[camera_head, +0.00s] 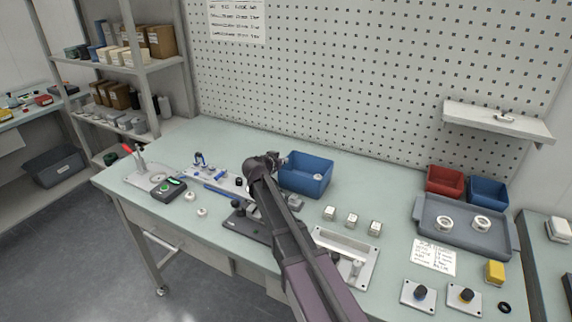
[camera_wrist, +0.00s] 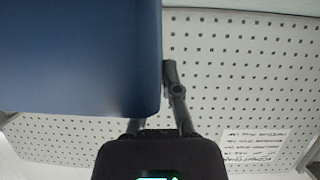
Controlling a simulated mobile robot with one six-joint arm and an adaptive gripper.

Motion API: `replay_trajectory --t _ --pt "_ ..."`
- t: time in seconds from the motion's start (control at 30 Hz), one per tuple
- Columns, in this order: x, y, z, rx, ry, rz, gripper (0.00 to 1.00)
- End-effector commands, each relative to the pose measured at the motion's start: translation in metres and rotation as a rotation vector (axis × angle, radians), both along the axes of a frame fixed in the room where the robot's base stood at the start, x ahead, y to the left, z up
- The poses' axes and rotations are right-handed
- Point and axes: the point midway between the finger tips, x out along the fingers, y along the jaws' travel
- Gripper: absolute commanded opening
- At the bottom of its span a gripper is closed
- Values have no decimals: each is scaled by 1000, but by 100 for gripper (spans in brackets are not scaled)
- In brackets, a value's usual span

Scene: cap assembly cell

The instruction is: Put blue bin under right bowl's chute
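A blue bin (camera_head: 318,183) stands on the bench behind my arm, with a small pale part inside. In the wrist view a blue wall (camera_wrist: 75,55), apparently this bin's, fills the upper left. My gripper (camera_head: 281,160) is at the bin's left end, close to its rim. In the wrist view one finger of my gripper (camera_wrist: 160,95) shows just right of the blue wall; the other finger is mostly hidden behind it. Whether the fingers clamp the wall cannot be told. A second blue bin (camera_head: 488,193) stands at the back right. No bowl or chute can be made out.
A red bin (camera_head: 445,180) stands beside the second blue bin, behind a grey tray (camera_head: 440,232) with two white rings. Several small white blocks (camera_head: 351,220) sit right of my arm. A green-buttoned box (camera_head: 170,190) and fixtures lie left. The pegboard (camera_head: 370,90) closes the back.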

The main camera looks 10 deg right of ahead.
Motion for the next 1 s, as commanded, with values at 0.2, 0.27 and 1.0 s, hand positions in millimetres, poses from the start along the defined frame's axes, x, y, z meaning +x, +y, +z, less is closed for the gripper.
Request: replay_trajectory --t 0.2,0.27,1.0 --pt "0 0 1 -1 0 0 0" --pt "0 0 0 -1 0 0 0" --pt "0 -1 -2 0 0 -1 43"
